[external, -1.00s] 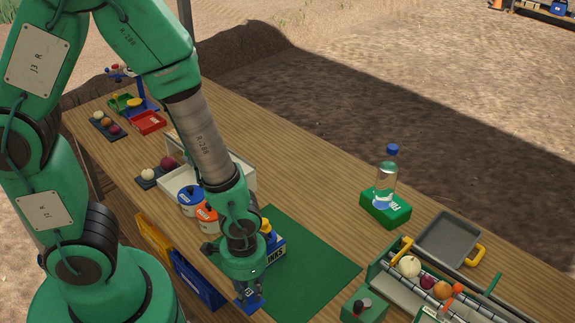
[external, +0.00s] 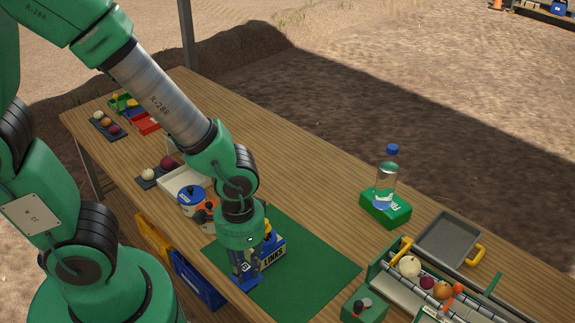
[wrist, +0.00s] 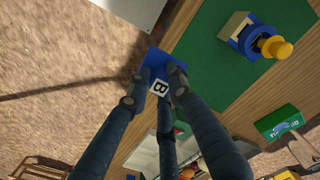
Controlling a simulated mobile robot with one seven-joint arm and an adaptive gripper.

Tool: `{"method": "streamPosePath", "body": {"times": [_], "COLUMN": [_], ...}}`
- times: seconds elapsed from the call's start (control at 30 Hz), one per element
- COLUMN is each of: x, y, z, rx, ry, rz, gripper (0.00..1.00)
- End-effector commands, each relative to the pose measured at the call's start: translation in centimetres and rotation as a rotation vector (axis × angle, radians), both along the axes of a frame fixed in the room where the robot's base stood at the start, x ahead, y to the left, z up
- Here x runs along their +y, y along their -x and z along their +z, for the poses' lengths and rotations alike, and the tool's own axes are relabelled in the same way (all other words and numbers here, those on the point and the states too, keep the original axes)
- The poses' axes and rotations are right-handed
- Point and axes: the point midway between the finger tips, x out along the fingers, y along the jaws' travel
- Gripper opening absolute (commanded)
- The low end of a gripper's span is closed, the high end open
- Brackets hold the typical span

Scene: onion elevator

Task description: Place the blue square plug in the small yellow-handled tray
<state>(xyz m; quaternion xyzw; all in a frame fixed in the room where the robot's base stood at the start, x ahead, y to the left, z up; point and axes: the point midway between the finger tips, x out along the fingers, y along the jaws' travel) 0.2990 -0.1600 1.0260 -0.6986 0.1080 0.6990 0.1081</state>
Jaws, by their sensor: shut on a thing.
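My gripper (external: 243,268) is shut on a blue piece, which looks like the blue square plug (wrist: 153,60). In the wrist view it sits between the fingertips, next to a white label with a B. In the external view the piece (external: 246,284) is low, at the near left edge of the green mat, mostly hidden by the fingers; I cannot tell whether it touches the table. The small grey tray with a yellow handle (external: 447,240) stands at the right of the table, apart from my gripper, and looks empty.
A blue block with a yellow knob (wrist: 245,38) stands on the green mat (external: 310,275) close by my gripper. A green-sided conveyor with several balls (external: 428,283) lies in front of the tray.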

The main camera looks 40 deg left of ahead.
Motion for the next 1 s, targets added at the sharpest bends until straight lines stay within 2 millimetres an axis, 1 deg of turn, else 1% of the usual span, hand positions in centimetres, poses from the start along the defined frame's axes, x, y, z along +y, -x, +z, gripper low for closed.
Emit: {"method": "streamPosePath", "body": {"times": [0.37,0.57,0.77,1.0], "x": [-1.8,-3.1,-5.3,-8.2], "y": [-3.2,-5.6,-9.6,-14.9], "z": [1.0,1.7,2.8,3.9], "rx": [-0.001,0.0,0.0,0.0], "ry": [0.0,0.0,0.0,0.0], "rz": [0.0,-0.001,-0.001,-0.002], "gripper": [0.0,0.0,0.0,0.0]}}
